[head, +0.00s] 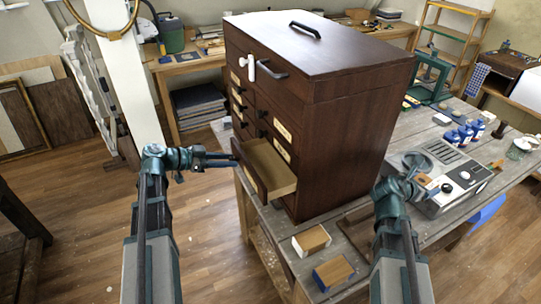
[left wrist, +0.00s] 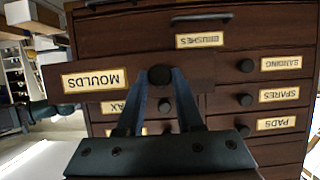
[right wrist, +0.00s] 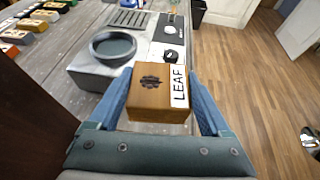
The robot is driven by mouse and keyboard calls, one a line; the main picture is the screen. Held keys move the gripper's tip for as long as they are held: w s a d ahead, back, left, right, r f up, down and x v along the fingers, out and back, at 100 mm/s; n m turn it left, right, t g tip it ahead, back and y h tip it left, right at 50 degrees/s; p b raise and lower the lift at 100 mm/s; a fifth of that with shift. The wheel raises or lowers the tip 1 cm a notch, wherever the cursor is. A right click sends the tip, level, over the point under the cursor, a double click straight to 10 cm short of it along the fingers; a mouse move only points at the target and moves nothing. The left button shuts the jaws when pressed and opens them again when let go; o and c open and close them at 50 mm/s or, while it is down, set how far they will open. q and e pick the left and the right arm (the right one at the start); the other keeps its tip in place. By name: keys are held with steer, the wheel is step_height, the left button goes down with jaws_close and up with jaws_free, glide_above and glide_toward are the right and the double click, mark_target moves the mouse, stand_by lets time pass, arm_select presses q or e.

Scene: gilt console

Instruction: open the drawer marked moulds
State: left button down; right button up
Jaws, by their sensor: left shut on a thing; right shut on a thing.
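The drawer marked moulds (left wrist: 95,82) is pulled out of the dark wooden cabinet (head: 340,120); in the head view the drawer (head: 268,165) shows a pale, empty-looking inside. My left gripper (head: 232,157) is shut on its round dark knob, which shows between the fingertips in the left wrist view (left wrist: 160,76). My right gripper (head: 424,180) is shut on a wooden block labelled LEAF (right wrist: 155,92), held near a grey machine (head: 455,180). The block's dark stamped motif faces the right wrist camera.
Other drawers, such as brushes (left wrist: 200,40) and spares (left wrist: 278,95), are shut. Two small wooden blocks (head: 312,240) (head: 333,272) lie on the bench in front of the cabinet. Open floor lies left of the bench.

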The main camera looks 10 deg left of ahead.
arm_select(q)
steer(key=s+a, duration=0.5)
steer(key=a, duration=0.3)
steer(key=shift+s+a, duration=0.15)
steer(key=shift+s, duration=0.1)
steer(key=c, duration=0.6)
jaws_free()
arm_select(e)
step_height(320, 180, up, 4)
steer(key=p, duration=0.4)
steer(key=shift+r, duration=0.15)
arm_select(q)
steer(key=v, duration=1.2)
steer(key=shift+p, duration=0.3)
arm_select(e)
steer(key=shift+r, duration=0.1)
